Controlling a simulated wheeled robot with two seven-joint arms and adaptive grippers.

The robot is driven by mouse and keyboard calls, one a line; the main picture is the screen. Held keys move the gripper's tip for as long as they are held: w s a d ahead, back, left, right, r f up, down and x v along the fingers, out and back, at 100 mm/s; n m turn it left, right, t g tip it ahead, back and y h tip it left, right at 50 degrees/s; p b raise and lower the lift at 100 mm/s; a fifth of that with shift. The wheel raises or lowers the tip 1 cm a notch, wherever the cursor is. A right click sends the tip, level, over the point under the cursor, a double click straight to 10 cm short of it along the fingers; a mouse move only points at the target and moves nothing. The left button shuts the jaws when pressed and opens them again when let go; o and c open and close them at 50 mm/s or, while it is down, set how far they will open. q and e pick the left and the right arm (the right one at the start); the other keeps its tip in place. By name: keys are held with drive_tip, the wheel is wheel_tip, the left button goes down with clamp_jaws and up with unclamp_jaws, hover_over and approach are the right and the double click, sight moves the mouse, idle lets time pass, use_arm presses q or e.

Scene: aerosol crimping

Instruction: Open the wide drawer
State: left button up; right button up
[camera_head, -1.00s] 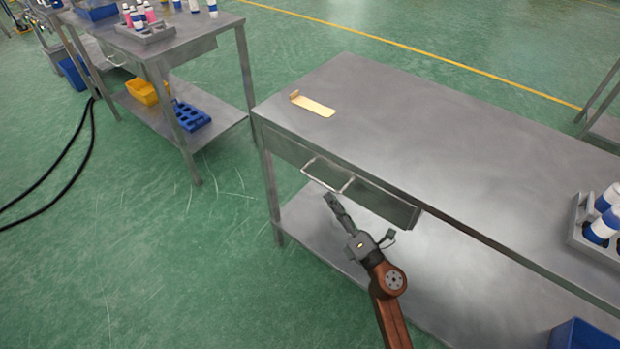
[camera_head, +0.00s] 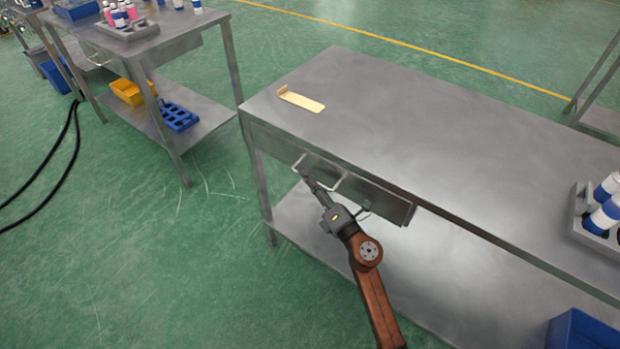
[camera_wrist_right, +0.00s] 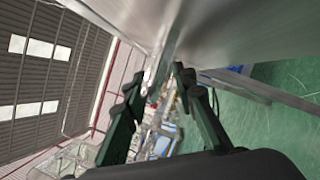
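The wide drawer (camera_head: 375,198) is a grey metal front under the edge of the near table, and it looks shut. Its pale bar handle (camera_head: 340,183) stands out from the front. My right gripper (camera_head: 306,176) is at the left part of this handle. In the right wrist view my right gripper (camera_wrist_right: 158,80) has its two dark fingers apart, with a pale bar (camera_wrist_right: 166,52) running between their tips. Whether the fingers touch the bar cannot be told. My left gripper is not in view.
The metal table (camera_head: 400,120) bears a yellow-tan plate (camera_head: 302,101) at its left and a grey rack (camera_head: 582,225) of bottles at its right. A blue bin (camera_head: 580,332) is on its lower shelf. Green floor is clear to the left, before a second table (camera_head: 165,45).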

clamp_jaws()
idle(0.6)
